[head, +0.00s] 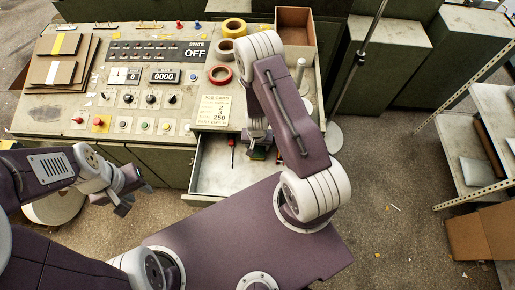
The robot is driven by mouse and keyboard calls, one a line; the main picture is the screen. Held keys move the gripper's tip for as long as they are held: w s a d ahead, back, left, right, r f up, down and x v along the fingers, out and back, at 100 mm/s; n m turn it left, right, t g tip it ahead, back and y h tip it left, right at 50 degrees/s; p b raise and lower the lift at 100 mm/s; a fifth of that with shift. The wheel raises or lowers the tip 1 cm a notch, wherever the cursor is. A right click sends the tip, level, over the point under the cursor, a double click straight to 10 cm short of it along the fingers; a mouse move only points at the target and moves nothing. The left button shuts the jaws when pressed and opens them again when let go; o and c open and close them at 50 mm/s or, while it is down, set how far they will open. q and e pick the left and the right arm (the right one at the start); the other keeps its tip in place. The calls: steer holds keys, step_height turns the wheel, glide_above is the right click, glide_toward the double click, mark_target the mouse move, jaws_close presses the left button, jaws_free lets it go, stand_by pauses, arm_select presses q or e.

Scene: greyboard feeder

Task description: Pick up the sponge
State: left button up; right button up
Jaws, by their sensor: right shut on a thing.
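The sponge (258,154), a small dark green piece with a little yellow, shows at the tip of my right gripper (258,143), in the open drawer (213,178) below the console. My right gripper points down and is shut on the sponge; the arm link hides part of the area to its right. I cannot tell whether the sponge still touches the drawer floor. My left gripper (136,195) is at the left, in front of the console and away from the drawer; its fingers look apart and empty.
A red-handled screwdriver (232,148) lies in the drawer. The console (60,112) holds buttons, tape rolls (220,75), a card (213,111) and an open brown box (295,30). A shelf (465,145) and a cardboard box (482,232) stand right. Floor between is mostly clear.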

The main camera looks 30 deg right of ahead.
mark_target(262, 150)
step_height(262, 150, up, 8)
steer(key=p, duration=0.7)
steer(key=shift+r, duration=0.15)
steer(key=shift+s+d+f+b, duration=0.25)
steer(key=shift+s+f+b, duration=0.25)
steer(key=shift+b, duration=0.1)
steer(key=shift+s+d+f+b, duration=0.2)
steer(key=shift+s+f+b, duration=0.25)
steer(key=shift+b, duration=0.15)
steer(key=shift+c, duration=1.4)
steer(key=s+d+p, duration=0.2)
steer(key=s+d, duration=0.1)
steer(key=s, duration=0.4)
steer(key=s+d+p, duration=0.2)
steer(key=s+d, duration=0.1)
steer(key=s, duration=0.4)
steer(key=shift+s+r, duration=0.35)
steer(key=shift+s, duration=0.05)
steer(key=o, duration=0.6)
steer(key=shift+c, duration=1.1)
